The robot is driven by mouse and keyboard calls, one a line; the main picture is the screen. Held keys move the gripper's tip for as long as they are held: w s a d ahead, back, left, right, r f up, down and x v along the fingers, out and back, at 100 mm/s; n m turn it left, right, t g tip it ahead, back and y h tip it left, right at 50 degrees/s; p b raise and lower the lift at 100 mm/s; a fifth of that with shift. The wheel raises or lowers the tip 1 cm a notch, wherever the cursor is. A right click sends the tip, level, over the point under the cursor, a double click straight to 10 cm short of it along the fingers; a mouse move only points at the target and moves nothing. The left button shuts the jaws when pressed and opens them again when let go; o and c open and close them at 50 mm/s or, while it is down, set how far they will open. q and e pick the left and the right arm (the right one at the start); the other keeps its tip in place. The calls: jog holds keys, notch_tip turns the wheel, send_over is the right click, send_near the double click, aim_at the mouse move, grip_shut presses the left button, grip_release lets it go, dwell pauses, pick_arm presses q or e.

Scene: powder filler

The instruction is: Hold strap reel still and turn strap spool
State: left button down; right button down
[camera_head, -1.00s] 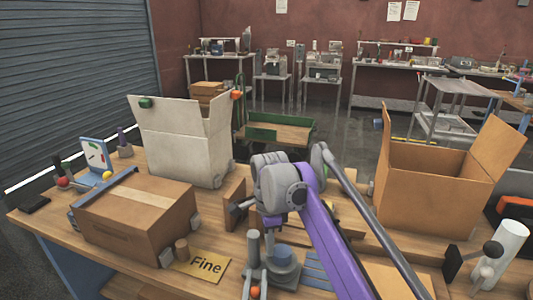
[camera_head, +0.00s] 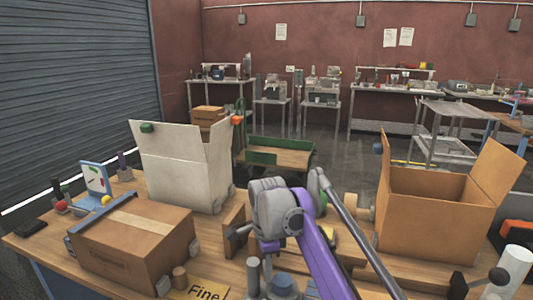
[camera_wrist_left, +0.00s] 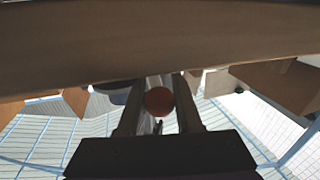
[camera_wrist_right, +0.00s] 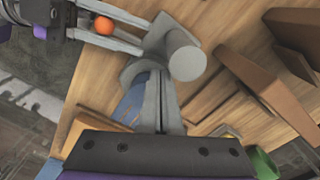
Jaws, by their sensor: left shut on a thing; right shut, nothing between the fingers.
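A grey round-based fixture with an upright cylinder (camera_wrist_right: 185,58) stands on the wooden table; it seems to be the strap reel, and I cannot tell which part is the spool. Only its top (camera_head: 283,285) shows at the bottom of the head view. My right gripper (camera_wrist_right: 158,82) is shut and empty, its fingers close to the cylinder; I cannot tell if they touch. The left gripper is below the head view's edge.
A taped brown box (camera_head: 130,240) and a yellow "Fine" card (camera_head: 203,291) are at the left. A white open box (camera_head: 185,165) stands behind, an open brown box (camera_head: 435,215) at the right. A white cylinder (camera_head: 512,268) stands at the front right.

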jog(key=shift+a, duration=0.1)
jog(key=s+r, duration=0.3)
jog(key=r, duration=0.4)
send_over(272, 294)
jog(key=shift+s+a+f, duration=0.15)
jog(key=shift+f, duration=1.6)
jog(key=shift+s+a+f, duration=0.1)
jog(key=shift+f, duration=1.65)
jog(key=shift+w+d, duration=0.2)
jog(key=shift+d, duration=0.05)
jog(key=shift+w+a, duration=0.15)
jog(key=shift+w, duration=0.25)
jog(key=shift+w+a, duration=0.15)
jog(key=shift+w, duration=0.2)
jog(key=shift+w, duration=0.35)
jog(key=shift+w, duration=0.2)
